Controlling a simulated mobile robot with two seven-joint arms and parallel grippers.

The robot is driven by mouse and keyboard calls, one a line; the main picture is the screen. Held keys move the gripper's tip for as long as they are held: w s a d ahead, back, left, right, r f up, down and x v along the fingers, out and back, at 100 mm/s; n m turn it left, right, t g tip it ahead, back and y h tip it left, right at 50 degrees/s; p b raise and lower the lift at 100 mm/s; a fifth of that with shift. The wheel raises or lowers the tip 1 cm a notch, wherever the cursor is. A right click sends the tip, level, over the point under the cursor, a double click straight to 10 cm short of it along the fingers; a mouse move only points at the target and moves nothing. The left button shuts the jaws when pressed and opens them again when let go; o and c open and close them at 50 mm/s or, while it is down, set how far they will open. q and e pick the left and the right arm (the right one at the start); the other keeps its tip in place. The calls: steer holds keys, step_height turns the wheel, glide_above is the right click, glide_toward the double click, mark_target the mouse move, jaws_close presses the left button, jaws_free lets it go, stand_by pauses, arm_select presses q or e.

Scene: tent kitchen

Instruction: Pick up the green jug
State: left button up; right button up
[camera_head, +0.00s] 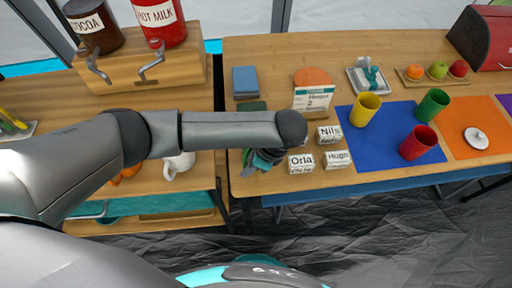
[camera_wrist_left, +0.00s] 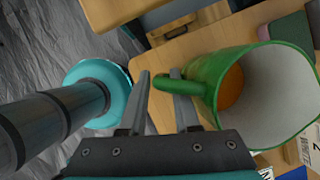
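The green jug (camera_wrist_left: 212,76) fills the right of the left wrist view, its open mouth towards the camera. Its pale inside shows, with an orange-brown patch deep within. Its handle reaches left to the fingertips of my left gripper (camera_wrist_left: 161,76). The fingers are apart, one on the left of the handle's end and the other overlapping the handle. I cannot tell whether they touch it. In the head view my left gripper (camera_head: 254,160) is at the near left corner of the right table, and my arm hides most of the jug. My right gripper is not in view.
Labelled blocks (camera_head: 301,163) stand just right of my left gripper. A blue mat (camera_head: 372,142) holds yellow, green and red cups. A wooden dispenser (camera_head: 140,72) and a white pot (camera_head: 178,164) are on the left table. A narrow gap separates the tables.

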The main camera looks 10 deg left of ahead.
arm_select(q)
steer(key=shift+c, duration=0.2)
jaws_close()
stand_by(1.1)
